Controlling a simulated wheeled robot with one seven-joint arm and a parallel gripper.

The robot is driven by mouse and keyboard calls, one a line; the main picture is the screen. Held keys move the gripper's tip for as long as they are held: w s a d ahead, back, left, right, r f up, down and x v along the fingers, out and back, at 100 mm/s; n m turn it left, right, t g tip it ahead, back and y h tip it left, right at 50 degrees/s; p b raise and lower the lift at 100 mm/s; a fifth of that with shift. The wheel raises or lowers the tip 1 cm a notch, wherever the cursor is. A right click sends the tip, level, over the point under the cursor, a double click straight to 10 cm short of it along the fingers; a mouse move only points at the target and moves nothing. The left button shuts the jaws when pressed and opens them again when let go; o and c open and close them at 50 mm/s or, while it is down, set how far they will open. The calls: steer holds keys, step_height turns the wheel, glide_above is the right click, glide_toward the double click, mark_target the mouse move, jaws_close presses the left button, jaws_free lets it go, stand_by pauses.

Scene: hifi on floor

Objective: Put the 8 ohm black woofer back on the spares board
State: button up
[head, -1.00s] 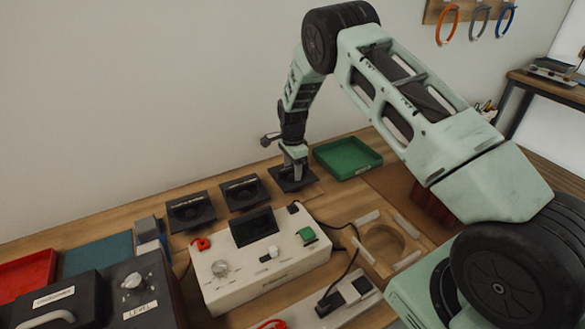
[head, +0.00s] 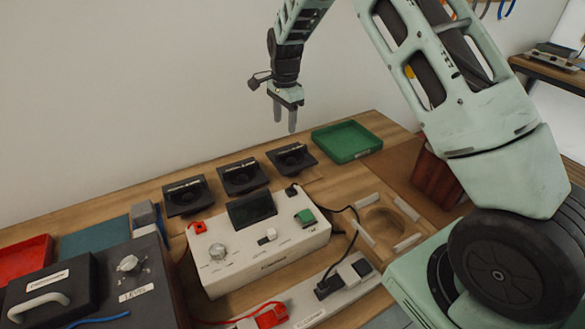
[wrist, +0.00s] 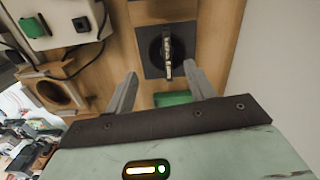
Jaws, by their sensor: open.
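Three black woofers stand in a row at the back of the bench in the head view: a left one (head: 187,196), a middle one (head: 242,177) and a right one (head: 291,159). Their labels are too small to read, so I cannot tell which is the 8 ohm one. My gripper (head: 285,118) is open and empty above the right woofer, clear of it. In the wrist view the right woofer (wrist: 168,50) lies beyond the open fingers (wrist: 163,88). Wood shows around it; I cannot make out the board's edges.
A white tester box (head: 262,255) stands in front of the woofers. A green tray (head: 346,142) is to their right. A wooden fixture with a round hole (head: 385,222) and a power strip (head: 335,295) lie nearer me.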

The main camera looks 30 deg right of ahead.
steer(key=s+a+r+n+y, duration=0.1)
steer(key=s+a+r+n, duration=0.45)
steer(key=s+a, duration=0.35)
steer(key=s+a+r+n, duration=0.4)
steer(key=s+a+n, duration=0.3)
steer(key=s+a, duration=0.3)
steer(key=s+a+n, duration=0.1)
steer(key=s+n, duration=1.1)
steer(key=s, duration=1)
steer(key=shift+r+h, duration=0.3)
steer(key=shift+h, duration=0.1)
